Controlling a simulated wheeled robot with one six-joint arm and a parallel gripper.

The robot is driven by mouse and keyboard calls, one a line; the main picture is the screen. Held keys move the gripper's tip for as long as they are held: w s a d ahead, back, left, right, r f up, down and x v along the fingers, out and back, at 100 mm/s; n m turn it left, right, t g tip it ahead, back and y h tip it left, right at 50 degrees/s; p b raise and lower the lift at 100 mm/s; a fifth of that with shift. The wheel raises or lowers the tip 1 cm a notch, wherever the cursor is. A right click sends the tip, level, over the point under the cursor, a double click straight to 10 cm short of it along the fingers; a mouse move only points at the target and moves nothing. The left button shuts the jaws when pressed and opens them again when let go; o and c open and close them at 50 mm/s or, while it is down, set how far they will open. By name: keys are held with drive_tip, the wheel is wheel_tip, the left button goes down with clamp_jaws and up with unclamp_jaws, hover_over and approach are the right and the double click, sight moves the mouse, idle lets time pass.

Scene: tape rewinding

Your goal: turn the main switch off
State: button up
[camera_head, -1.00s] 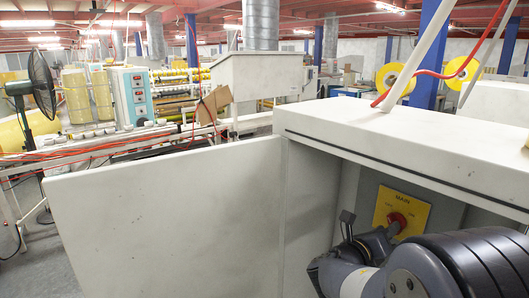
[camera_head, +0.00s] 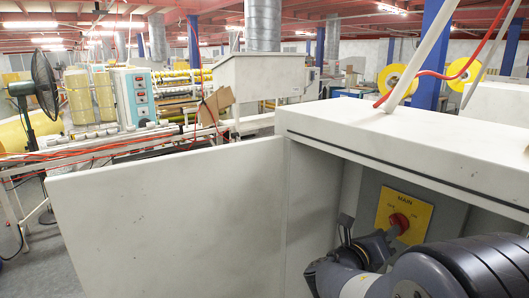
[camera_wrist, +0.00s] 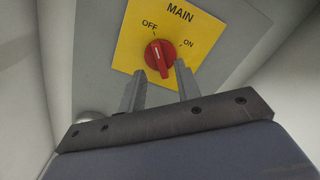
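The main switch is a red rotary knob (camera_wrist: 158,58) on a yellow plate (camera_wrist: 127,47) marked MAIN, OFF and ON. In the wrist view the pale mark at the knob's upper end points up toward OFF, away from ON. In the head view the knob (camera_head: 399,223) and plate (camera_head: 418,214) show inside the open cabinet. My gripper (camera_wrist: 160,71) is open. Its two grey fingertips are apart, at the lower left and lower right of the knob, with the knob's lower end between them. I cannot tell whether they touch it. In the head view my arm partly hides the fingers.
The white cabinet's top (camera_head: 400,135) overhangs the switch, and its side wall (camera_head: 312,200) stands left of my arm. The open door (camera_head: 170,215) extends left. A fan (camera_head: 37,90) and machinery stand farther back, clear of my gripper.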

drive_tip(key=v, duration=0.7)
drive_tip(key=p+x, duration=0.1)
drive_tip(key=x, duration=1)
drive_tip(key=s+a+m+b, duration=0.6)
drive_tip(key=a+m+b, duration=0.2)
drive_tip(key=m+b, duration=0.1)
drive_tip(key=shift+s+a+m+b, duration=0.3)
drive_tip(key=shift+s+b, duration=0.1)
drive_tip(key=shift+b, duration=0.2)
